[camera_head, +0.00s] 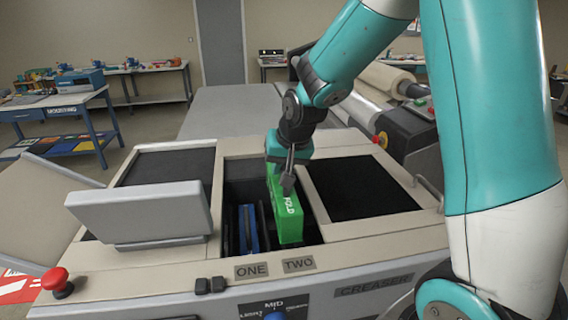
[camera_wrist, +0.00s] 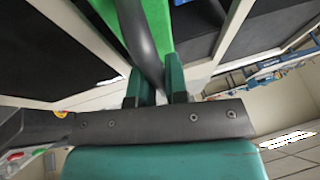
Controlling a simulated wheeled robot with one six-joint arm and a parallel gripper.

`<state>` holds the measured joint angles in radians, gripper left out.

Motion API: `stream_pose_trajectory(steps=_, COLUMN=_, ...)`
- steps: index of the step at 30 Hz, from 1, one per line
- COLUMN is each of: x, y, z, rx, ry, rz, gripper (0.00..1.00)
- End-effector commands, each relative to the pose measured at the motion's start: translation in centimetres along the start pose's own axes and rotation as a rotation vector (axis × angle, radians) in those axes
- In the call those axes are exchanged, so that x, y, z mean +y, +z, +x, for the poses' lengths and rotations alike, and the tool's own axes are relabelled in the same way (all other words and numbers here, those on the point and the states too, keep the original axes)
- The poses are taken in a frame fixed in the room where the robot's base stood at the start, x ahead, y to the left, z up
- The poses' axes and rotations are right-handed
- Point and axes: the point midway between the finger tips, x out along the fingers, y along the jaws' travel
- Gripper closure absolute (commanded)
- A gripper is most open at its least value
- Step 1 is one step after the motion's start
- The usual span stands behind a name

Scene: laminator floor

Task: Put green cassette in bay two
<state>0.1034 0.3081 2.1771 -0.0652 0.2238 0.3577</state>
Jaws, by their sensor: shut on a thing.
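The green cassette (camera_head: 286,210), lettered "FOLD", stands upright at the right side of the open well, above the label TWO (camera_head: 299,265). Its lower end reaches down into the well; its bottom is hidden. In the wrist view my gripper's fingers (camera_wrist: 158,90) close on a dark curved handle, with the green cassette (camera_wrist: 156,22) beyond. A blue cassette (camera_head: 248,229) stands in the well to the left, above the label ONE (camera_head: 251,270).
A raised grey lid (camera_head: 140,212) stands left of the well. Dark panels (camera_head: 360,188) flank the opening. A red mushroom button (camera_head: 56,281) sits at the front left corner. A roller with wound material (camera_head: 385,80) is behind at the right.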

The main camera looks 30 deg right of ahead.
Motion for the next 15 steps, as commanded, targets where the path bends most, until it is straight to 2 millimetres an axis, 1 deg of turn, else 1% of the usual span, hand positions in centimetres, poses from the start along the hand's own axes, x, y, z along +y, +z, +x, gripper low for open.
stream_pose_trajectory(steps=1, x=0.1, y=0.2, z=0.6, rx=0.002, ry=-0.001, rz=0.000, gripper=1.00)
stream_pose_trajectory(steps=15, x=0.8, y=1.4, z=3.6, rx=0.002, ry=0.000, rz=0.001, gripper=1.00)
